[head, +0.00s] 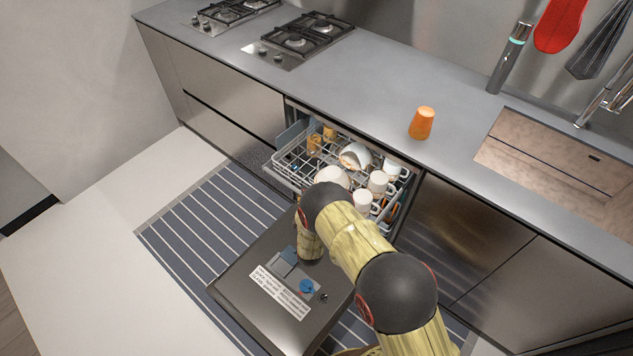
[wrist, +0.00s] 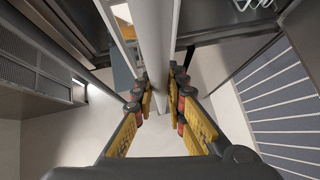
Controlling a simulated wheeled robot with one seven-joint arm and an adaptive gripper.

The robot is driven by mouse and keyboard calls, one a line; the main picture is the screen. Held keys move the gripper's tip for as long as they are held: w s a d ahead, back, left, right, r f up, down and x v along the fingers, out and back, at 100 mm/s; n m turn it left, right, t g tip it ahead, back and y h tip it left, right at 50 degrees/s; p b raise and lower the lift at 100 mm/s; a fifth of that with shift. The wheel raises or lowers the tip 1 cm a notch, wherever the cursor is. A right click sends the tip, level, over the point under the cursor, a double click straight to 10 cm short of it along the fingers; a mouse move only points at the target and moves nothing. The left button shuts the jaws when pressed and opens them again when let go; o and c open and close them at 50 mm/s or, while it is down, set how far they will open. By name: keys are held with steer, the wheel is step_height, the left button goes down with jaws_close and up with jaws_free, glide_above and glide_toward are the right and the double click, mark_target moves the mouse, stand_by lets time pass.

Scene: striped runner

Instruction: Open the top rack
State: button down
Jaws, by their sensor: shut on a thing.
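The top rack (head: 287,172) is a wire basket with a light grey rim, partly out of the dishwasher under the counter. It holds white mugs (head: 378,182), a bowl or cup lying tipped, and amber glasses (head: 314,143). In the wrist view a pale bar (wrist: 157,45), which looks like the rack's front edge, runs between the yellow-padded fingers of my gripper (wrist: 159,92). The fingers are closed on this bar. In the head view my arm covers my gripper and the front right part of the rack.
The dishwasher door (head: 250,287) is folded down in front, over a striped runner (head: 195,232). An orange cup (head: 422,123) stands on the counter (head: 375,85), left of the sink (head: 545,165). Gas hobs (head: 300,40) are at the back left. Pale floor at left is clear.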

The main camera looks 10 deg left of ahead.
steer(key=s+a, duration=0.6)
steer(key=s, duration=0.3)
steer(key=s+a, duration=0.6)
steer(key=s, duration=0.4)
steer(key=shift+a, duration=0.25)
steer(key=shift+f, duration=0.1)
steer(key=c, duration=1.8)
jaws_free()
steer(key=v, duration=1.2)
